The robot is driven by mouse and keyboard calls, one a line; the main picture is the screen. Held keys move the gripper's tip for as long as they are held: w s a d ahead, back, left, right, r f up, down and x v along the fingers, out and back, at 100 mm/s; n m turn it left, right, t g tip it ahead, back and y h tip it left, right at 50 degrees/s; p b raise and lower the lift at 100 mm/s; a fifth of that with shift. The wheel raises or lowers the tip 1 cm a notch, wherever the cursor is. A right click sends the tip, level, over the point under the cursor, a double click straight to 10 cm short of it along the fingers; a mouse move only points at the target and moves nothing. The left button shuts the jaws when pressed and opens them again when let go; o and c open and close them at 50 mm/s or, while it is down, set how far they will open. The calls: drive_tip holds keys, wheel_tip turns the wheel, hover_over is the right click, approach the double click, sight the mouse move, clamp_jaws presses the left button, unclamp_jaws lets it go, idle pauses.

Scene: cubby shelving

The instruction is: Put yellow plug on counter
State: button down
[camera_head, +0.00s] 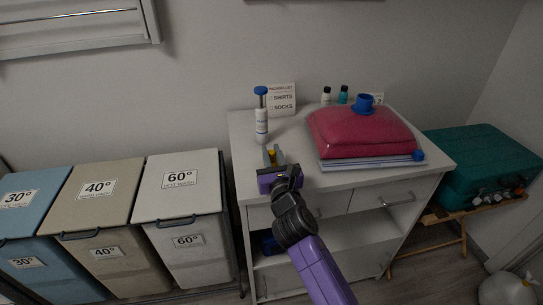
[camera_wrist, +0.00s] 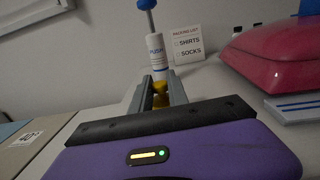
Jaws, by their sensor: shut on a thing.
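The yellow plug (camera_wrist: 160,88) is between the fingers of my gripper (camera_wrist: 158,84) in the wrist view, with most of it hidden by the fingers and the gripper body. In the head view the yellow plug (camera_head: 272,154) shows as a small yellow spot at the fingertips of my gripper (camera_head: 272,152). My gripper is shut on it, over the front left part of the white counter (camera_head: 297,160). I cannot tell whether the plug touches the counter top.
A white pump bottle (camera_head: 261,122) with a blue top stands just beyond my gripper. A packing-list card (camera_head: 282,100) stands behind it. A red vacuum bag (camera_head: 358,132) lies on the right of the counter. Laundry bins (camera_head: 180,187) stand at left. Bare counter lies around my gripper.

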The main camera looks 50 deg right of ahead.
drive_tip(key=shift+f, duration=0.1)
drive_tip(key=c, duration=1.3)
unclamp_jaws()
drive_tip(key=shift+s, duration=0.1)
drive_tip(key=v, duration=1.2)
